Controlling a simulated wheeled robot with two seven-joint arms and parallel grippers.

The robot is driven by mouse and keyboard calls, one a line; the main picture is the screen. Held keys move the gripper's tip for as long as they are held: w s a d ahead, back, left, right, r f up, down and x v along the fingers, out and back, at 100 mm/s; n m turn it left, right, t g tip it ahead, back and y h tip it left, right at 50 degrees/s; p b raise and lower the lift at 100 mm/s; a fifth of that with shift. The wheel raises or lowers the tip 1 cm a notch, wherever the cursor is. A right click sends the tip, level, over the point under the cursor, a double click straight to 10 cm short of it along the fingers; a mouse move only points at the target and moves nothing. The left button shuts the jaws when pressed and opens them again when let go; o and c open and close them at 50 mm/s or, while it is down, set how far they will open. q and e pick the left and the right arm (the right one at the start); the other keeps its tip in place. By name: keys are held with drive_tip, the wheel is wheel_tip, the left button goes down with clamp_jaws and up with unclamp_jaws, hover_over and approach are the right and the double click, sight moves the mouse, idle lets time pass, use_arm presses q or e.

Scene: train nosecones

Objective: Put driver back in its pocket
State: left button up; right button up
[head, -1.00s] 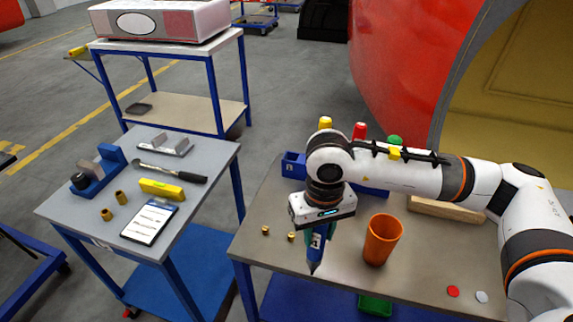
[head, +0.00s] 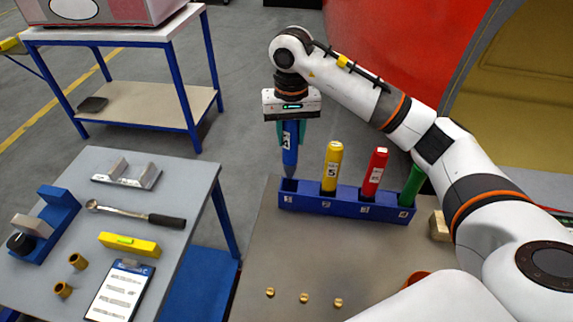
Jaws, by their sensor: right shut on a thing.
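My right gripper (head: 291,122) is shut on the blue driver (head: 290,150), which hangs upright with its dark tip down. The tip is at the leftmost pocket of the blue rack (head: 345,206); I cannot tell whether it is inside the opening or just above or behind it. The rack stands at the back of the right table. A yellow driver (head: 332,167), a red driver (head: 374,172) and a green driver (head: 411,186) stand in its other pockets, left to right. The leftmost pocket looks empty. My left gripper is not in view.
Three small brass pieces (head: 304,298) lie on the right table (head: 330,250). An orange cup (head: 416,277) is partly hidden by my arm. The left table (head: 185,165) holds a wrench (head: 135,214), a yellow level (head: 129,244) and a clipboard (head: 120,291).

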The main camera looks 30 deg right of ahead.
sight(291, 157)
drive_tip(key=shift+s+a+f, duration=0.1)
drive_tip(key=shift+s+f, duration=0.15)
drive_tip(key=shift+f, duration=0.7)
drive_tip(key=f, duration=0.1)
drive_tip(key=f+p, duration=0.1)
drive_tip(key=f, duration=0.1)
drive_tip(key=f+p, duration=0.1)
drive_tip(key=shift+w+f, duration=0.15)
drive_tip(key=shift+w, duration=0.1)
drive_tip(key=shift+f, duration=0.2)
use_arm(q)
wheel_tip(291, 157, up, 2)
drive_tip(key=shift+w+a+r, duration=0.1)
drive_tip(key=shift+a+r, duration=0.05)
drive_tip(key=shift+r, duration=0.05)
use_arm(e)
drive_tip(key=shift+f, duration=0.2)
drive_tip(key=o, duration=1)
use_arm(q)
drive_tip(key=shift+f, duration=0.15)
use_arm(e)
drive_tip(key=shift+s, duration=0.1)
